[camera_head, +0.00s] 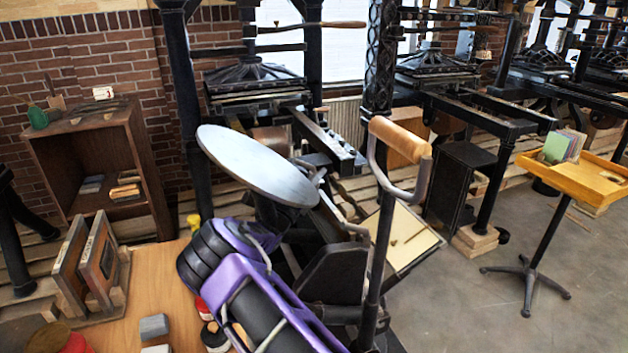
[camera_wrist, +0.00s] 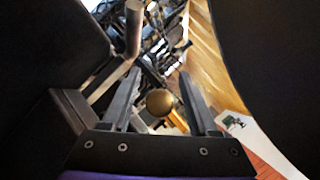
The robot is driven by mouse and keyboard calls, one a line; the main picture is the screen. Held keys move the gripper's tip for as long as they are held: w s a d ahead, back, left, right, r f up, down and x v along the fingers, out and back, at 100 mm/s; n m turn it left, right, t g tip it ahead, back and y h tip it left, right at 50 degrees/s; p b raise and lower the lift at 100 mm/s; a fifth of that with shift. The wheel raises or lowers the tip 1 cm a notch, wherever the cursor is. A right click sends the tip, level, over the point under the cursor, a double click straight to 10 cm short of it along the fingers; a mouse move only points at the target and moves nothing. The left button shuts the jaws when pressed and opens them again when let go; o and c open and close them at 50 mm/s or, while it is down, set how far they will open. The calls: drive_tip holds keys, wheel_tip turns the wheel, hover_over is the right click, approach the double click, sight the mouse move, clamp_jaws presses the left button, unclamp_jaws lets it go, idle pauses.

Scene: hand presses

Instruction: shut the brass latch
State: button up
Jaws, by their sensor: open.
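A round brass-coloured knob (camera_wrist: 160,102) shows in the wrist view between the two fingers of my gripper (camera_wrist: 160,72). It may be the brass latch's knob; no other part of a latch is clear. The fingers stand apart, with a visible gap on each side of the knob, and I see no contact. In the head view a hand press with a round grey disc (camera_head: 258,165) and a wooden-grip lever (camera_head: 400,140) stands in the middle. My purple and black arm is in front of it. I cannot make out the latch or my gripper's fingertips there.
A wooden tabletop (camera_head: 150,280) at the lower left holds a rack (camera_head: 122,272) with framed panels and small grey blocks (camera_head: 154,327). A brown shelf (camera_head: 150,165) stands behind. An orange stand (camera_head: 570,178) is at the right. The floor (camera_head: 480,320) at lower right is clear.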

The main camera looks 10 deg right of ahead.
clamp_jaws()
drive_tip(key=shift+d+r+m+g+y+p, duration=0.25)
drive_tip(key=shift+m+g+p, duration=0.3)
drive_tip(key=shift+p, duration=0.3)
drive_tip(key=shift+d+f+m+g+y+p, duration=0.2)
drive_tip(key=shift+m+g+y+p, duration=0.05)
drive_tip(key=shift+y+p, duration=0.1)
drive_tip(key=shift+f, duration=0.35)
drive_tip(key=shift+c, duration=0.6)
unclamp_jaws()
drive_tip(key=shift+o, duration=0.6)
drive_tip(key=shift+r, duration=0.1)
drive_tip(key=r+v, duration=0.1)
drive_tip(key=v, duration=1.6)
drive_tip(key=shift+a, duration=0.2)
